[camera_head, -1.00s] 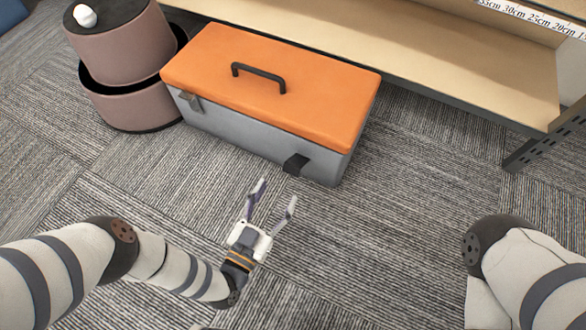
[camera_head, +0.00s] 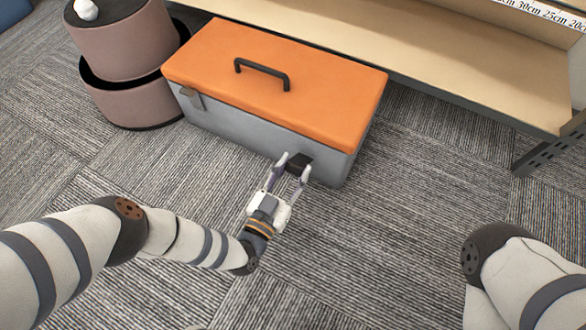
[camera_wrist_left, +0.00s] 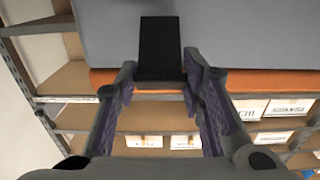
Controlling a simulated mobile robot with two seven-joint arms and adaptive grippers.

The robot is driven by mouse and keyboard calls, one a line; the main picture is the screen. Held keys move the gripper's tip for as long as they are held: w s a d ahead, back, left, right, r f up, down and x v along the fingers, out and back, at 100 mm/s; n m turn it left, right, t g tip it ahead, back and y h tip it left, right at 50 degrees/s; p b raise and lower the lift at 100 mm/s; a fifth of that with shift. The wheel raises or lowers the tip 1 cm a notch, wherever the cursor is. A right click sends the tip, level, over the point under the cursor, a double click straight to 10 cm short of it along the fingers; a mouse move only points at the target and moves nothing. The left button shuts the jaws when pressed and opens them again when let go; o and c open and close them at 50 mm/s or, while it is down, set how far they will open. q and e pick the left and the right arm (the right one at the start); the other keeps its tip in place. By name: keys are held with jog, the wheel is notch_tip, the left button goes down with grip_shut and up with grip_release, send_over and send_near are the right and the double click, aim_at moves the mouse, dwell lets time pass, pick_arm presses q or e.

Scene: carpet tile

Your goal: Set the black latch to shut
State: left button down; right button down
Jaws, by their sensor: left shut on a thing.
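The black latch (camera_head: 299,161) is on the grey front of the toolbox (camera_head: 240,122), near its right end. It juts outward, below the edge of the orange lid (camera_head: 330,90). The lid lies flat on the box. My left gripper (camera_head: 294,166) is at the latch and shut on it, a finger on each side. In the left wrist view, the latch (camera_wrist_left: 160,48) stands between the fingertips (camera_wrist_left: 160,78), with the lid's orange edge behind. My right gripper is out of view.
A low wooden shelf (camera_head: 430,65) runs behind the box. A round brownish container (camera_head: 125,70) with a white knob stands close at its left. The carpet (camera_head: 400,210) in front and to the right is clear.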

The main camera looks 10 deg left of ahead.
aim_at(297, 162)
pick_arm(q)
jog(key=shift+r, duration=0.1)
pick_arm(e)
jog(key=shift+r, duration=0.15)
